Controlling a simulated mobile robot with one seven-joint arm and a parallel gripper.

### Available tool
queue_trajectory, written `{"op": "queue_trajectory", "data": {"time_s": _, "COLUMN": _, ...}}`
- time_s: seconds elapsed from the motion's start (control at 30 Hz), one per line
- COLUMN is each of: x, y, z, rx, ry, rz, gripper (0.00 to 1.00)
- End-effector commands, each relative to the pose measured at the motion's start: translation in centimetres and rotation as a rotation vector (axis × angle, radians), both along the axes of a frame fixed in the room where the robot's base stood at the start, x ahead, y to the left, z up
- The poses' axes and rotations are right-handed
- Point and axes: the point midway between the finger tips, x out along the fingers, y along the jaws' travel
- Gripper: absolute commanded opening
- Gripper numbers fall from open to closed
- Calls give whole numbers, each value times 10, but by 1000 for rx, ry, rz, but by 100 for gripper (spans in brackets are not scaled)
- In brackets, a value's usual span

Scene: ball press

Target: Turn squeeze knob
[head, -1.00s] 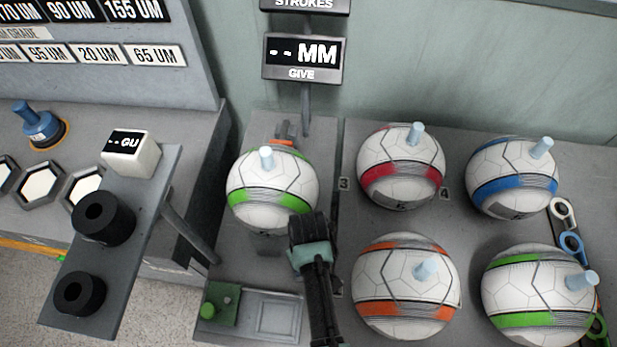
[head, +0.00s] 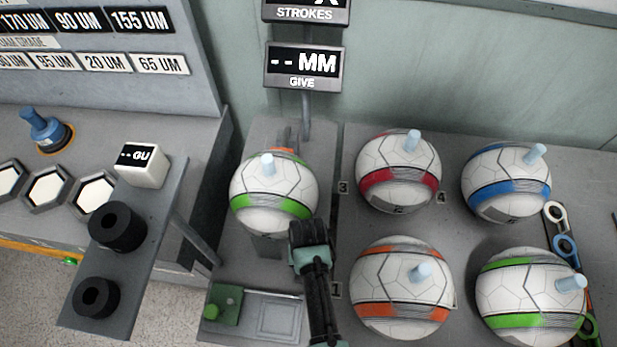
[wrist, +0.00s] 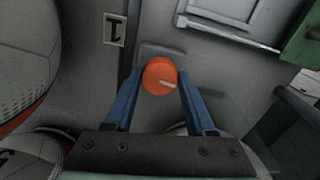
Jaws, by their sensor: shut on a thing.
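In the head view my dark gripper (head: 311,245) is in front of and just right of the green-banded ball (head: 273,190) on the press. The knob is hidden there. The GIVE display (head: 304,66) above the ball reads "--MM".
Several banded balls with pale blue pegs, such as the red one (head: 398,172) and the orange one (head: 402,290), stand close on the right. A green block (head: 222,304) lies at the front left of the press. A panel with black rings (head: 118,226) stands further left.

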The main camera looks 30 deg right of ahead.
Motion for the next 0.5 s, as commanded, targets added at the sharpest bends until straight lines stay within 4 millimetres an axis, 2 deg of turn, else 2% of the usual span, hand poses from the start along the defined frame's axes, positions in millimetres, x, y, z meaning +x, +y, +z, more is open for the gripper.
{"op": "queue_trajectory", "data": {"time_s": 0.2, "x": 1, "y": 0, "z": 3, "rx": 0, "ry": -2, "rz": -191, "gripper": 0}}
{"op": "queue_trajectory", "data": {"time_s": 0.5, "x": 1, "y": 0, "z": 2, "rx": 0, "ry": -2, "rz": -388, "gripper": 0}}
